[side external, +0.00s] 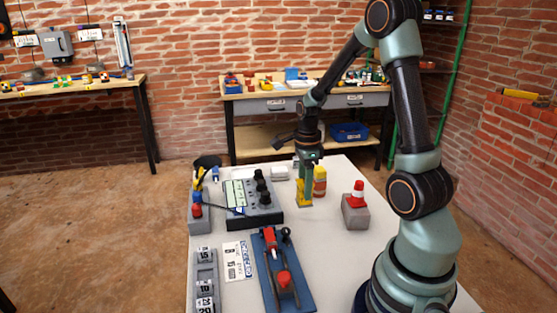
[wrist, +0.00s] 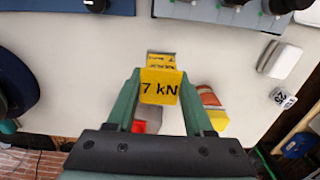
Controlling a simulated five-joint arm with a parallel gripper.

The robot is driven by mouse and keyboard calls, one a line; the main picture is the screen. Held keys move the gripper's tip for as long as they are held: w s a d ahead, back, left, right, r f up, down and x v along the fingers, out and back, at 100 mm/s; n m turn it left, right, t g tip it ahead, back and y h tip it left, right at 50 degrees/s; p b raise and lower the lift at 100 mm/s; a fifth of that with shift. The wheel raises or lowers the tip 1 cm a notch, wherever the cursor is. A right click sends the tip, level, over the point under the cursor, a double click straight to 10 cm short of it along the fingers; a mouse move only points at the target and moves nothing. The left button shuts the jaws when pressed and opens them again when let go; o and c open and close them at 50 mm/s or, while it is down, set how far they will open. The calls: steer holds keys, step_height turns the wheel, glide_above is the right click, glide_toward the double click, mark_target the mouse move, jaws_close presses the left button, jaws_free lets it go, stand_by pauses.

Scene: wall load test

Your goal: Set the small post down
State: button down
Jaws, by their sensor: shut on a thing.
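The small post (side external: 304,194) is yellow and stands upright under my gripper (side external: 307,168) in the side external view, near the far part of the white table. In the wrist view its yellow face, marked "7 kN" (wrist: 159,87), lies between the two green fingers of my gripper (wrist: 160,80). My gripper is shut on it. Another lettered yellow part (wrist: 161,61) with a grey edge shows just beyond that face; I cannot tell whether it belongs to the post. The post's lower end is at or close to the tabletop; contact is not clear.
A grey block with a red-white cone (side external: 356,197) is to the right. A grey control box (side external: 262,216) is left, and a blue-based clamp rig (side external: 284,280) is in front. White table (side external: 325,240) is clear between them.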

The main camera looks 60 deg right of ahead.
steer(key=shift+f, duration=2.35)
steer(key=shift+f, duration=0.1)
steer(key=shift+c, duration=1.4)
jaws_free()
